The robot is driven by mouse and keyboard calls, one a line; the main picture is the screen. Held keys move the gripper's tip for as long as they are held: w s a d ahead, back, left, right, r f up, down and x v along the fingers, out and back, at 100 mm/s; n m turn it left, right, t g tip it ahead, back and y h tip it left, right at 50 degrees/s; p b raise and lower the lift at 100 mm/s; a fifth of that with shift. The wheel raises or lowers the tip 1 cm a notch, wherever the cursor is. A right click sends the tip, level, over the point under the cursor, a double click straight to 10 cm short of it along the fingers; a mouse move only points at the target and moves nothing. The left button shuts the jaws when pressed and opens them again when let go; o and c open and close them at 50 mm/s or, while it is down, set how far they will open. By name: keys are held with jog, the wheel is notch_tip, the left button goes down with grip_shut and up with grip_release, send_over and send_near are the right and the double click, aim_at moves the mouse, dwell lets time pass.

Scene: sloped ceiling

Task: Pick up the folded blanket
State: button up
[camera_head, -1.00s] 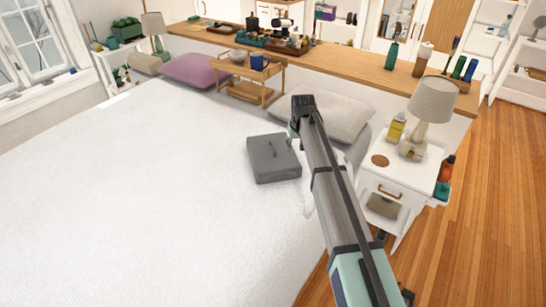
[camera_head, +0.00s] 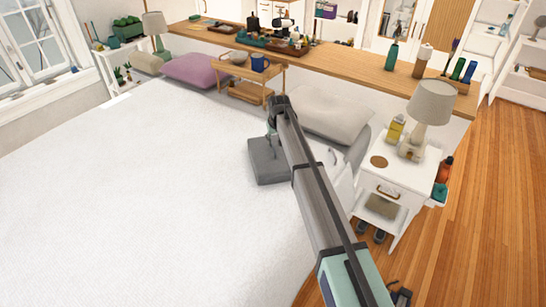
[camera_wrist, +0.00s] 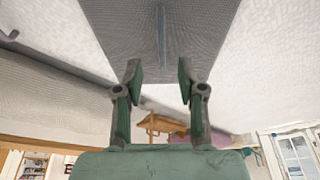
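The folded blanket (camera_head: 265,170) appears to be the dark grey, flat, block-like thing lying on the white bed, near its right side. In the wrist view its grey face (camera_wrist: 120,30) fills the top middle, with a narrow raised ridge (camera_wrist: 162,35) along its centre. My gripper (camera_wrist: 160,76) is open, its two green fingers apart with nothing held between them. The fingertips overlap the near edge of the grey face in that view; I cannot tell whether they touch it.
A light grey pillow (camera_head: 337,116) lies just behind and right of the blanket. A small wooden tray table (camera_head: 248,92) stands behind it. A white nightstand (camera_head: 398,187) with a lamp (camera_head: 428,108) is to the right. The bed's white surface (camera_head: 130,190) is clear leftward.

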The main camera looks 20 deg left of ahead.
aim_at(273, 147)
jog(key=shift+p+x, duration=1.25)
jog(key=shift+x, duration=1.85)
jog(key=shift+s+a+r, duration=0.1)
grip_shut()
